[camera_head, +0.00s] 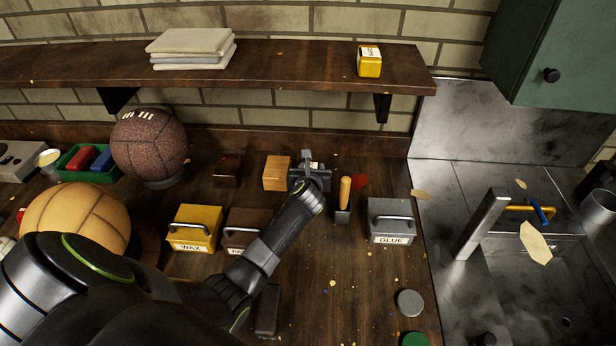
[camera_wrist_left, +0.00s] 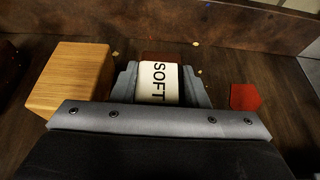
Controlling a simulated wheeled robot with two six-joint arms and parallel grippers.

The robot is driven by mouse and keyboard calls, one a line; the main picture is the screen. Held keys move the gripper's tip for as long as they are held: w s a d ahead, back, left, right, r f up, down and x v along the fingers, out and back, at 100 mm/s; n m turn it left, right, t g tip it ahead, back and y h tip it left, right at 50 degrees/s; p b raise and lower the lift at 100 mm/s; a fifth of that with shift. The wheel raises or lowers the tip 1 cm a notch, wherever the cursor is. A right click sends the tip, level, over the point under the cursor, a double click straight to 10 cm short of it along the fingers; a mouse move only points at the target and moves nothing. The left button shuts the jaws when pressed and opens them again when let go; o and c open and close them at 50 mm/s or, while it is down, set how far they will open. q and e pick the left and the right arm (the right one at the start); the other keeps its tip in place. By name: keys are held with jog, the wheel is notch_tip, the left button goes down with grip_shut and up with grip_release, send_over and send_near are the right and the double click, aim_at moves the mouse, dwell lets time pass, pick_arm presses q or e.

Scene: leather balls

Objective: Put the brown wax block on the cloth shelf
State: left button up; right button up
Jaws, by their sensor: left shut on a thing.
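My left gripper (camera_head: 309,172) reaches over the workbench and is shut on a block with a white label reading SOFT. In the left wrist view this block (camera_wrist_left: 158,82) sits between the two grey fingers; a strip of reddish brown shows beyond its label, so it looks like the brown wax block. In the head view the gripper mostly hides it. The cloth shelf (camera_head: 290,66) is the dark wooden wall shelf above the bench. Folded cloths (camera_head: 193,48) lie on its left part, and a yellow block (camera_head: 369,62) stands near its right end. My right gripper is not in view.
A light wooden block (camera_head: 276,173) is close left of the gripper, with a dark red-brown block (camera_head: 227,171) farther left. A wooden-handled tool (camera_head: 344,194) and a GLUE box (camera_head: 390,222) are to the right. The shelf's middle is clear.

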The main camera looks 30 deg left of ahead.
pick_arm(q)
jog(key=shift+f+b, duration=0.35)
jog(key=shift+f, duration=1.6)
jog(key=shift+f, duration=0.1)
jog(key=o, duration=1.1)
